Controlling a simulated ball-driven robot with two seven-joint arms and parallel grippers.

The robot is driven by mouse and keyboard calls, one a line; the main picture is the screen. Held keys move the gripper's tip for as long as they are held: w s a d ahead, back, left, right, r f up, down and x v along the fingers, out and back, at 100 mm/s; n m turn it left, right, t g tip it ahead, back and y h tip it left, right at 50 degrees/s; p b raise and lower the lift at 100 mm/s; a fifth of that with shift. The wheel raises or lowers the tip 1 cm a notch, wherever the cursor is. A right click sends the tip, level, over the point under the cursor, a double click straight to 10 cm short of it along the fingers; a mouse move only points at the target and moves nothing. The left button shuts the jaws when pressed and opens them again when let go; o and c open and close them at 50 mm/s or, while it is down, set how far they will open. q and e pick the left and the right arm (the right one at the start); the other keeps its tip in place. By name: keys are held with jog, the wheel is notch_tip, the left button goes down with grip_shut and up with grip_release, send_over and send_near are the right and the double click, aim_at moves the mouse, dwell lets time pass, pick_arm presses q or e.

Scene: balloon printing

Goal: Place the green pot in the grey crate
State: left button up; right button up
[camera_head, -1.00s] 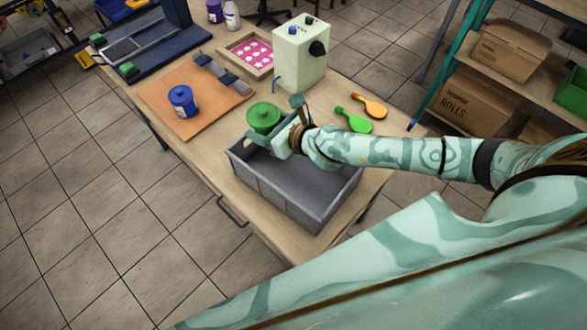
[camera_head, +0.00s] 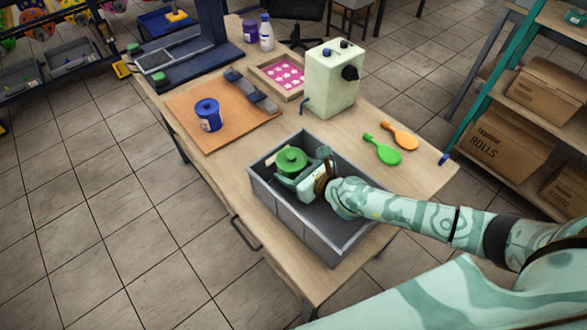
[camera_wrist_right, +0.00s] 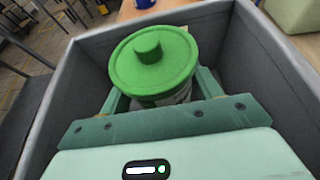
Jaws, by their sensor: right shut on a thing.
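The green pot (camera_head: 290,160), with a round lid and knob, is inside the grey crate (camera_head: 337,250), near its far left end. In the right wrist view the pot (camera_wrist_right: 153,65) stands between the two fingers, with the walls of the crate (camera_wrist_right: 235,50) around it. My right gripper (camera_head: 296,173) reaches into the crate and is shut on the pot; it also shows in the right wrist view (camera_wrist_right: 160,95). The pot looks roughly upright. Its underside is hidden, so I cannot tell whether it touches the crate floor. My left gripper is not in view.
A blue pot (camera_head: 208,115) stands on an orange board (camera_head: 185,103) beyond the crate. A pale box with a black knob (camera_head: 332,78) stands behind it. Green (camera_head: 382,150) and orange (camera_head: 400,136) paddles lie right of the crate. The near part of the crate is empty.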

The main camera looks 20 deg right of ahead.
jog(key=shift+f+b, duration=0.35)
jog(key=shift+f, duration=0.25)
jog(key=o, duration=1.1)
jog(key=shift+r, duration=0.1)
jog(key=shift+s+d+r+p, duration=0.3)
jog(key=shift+s+r+p, duration=0.3)
jog(key=shift+r+p, duration=0.15)
jog(key=p+v, duration=0.1)
jog(key=v, duration=0.9)
jog(key=shift+s+d+r, duration=0.1)
jog(key=shift+s+r, duration=0.1)
jog(key=shift+r, duration=0.05)
jog(key=shift+r, duration=0.1)
